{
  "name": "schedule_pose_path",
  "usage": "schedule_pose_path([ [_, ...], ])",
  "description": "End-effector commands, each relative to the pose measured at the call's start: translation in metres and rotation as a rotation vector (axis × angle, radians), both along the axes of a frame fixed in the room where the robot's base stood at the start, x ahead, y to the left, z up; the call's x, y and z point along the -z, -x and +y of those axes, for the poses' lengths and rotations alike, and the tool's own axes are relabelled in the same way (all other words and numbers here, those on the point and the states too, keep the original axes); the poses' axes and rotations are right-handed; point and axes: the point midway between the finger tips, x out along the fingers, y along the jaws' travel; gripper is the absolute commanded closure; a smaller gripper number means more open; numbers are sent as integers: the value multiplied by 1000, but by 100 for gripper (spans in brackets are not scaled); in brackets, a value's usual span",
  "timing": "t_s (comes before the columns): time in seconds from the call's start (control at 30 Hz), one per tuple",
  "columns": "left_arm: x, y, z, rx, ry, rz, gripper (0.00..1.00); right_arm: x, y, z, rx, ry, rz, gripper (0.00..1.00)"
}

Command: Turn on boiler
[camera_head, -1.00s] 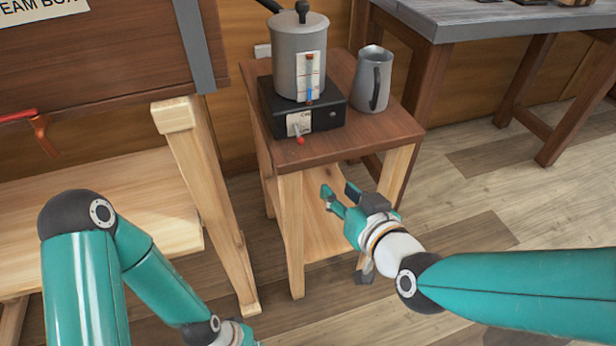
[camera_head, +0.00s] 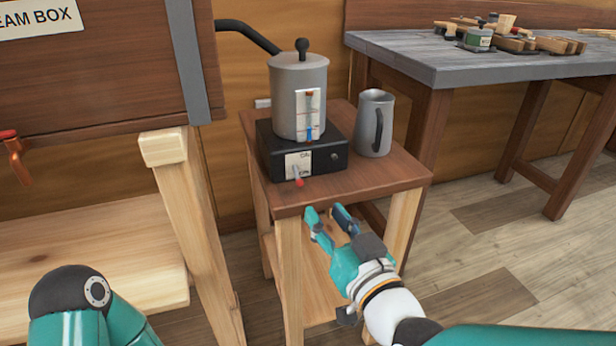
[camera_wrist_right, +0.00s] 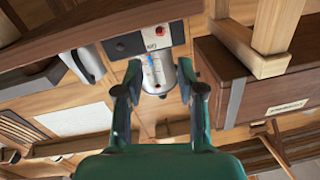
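The boiler is a grey metal pot (camera_head: 287,92) with a gauge, standing on a black base (camera_head: 326,158) on a small wooden table (camera_head: 365,183). A red-tipped switch lever (camera_head: 298,181) sits on a white plate on the base's front and points down. In the right wrist view the boiler pot (camera_wrist_right: 157,75) shows beyond the fingers, with the base (camera_wrist_right: 140,43) above it. My right gripper (camera_head: 328,213) is open and empty, in front of the table's front edge, below and right of the lever, apart from it. My left gripper is out of view; only my left arm shows at lower left.
A grey pitcher (camera_head: 374,124) stands right of the boiler. A steam box (camera_head: 85,75) on a wooden trestle is at left, with a red-handled valve (camera_head: 17,158). A workbench (camera_head: 470,62) with tools is at back right. The floor at right is clear.

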Motion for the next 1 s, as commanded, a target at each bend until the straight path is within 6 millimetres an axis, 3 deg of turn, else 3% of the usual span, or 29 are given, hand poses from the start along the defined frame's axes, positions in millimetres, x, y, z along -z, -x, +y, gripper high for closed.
schedule_pose_path([
  [0.3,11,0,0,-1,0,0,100,4,-64,27,0,2,3,61],
  [0.5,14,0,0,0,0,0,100,3,-92,37,2,2,2,61],
  [0.97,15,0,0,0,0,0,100,2,-103,42,2,2,2,61],
  [1.0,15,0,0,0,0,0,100,2,-103,42,2,2,2,66],
])
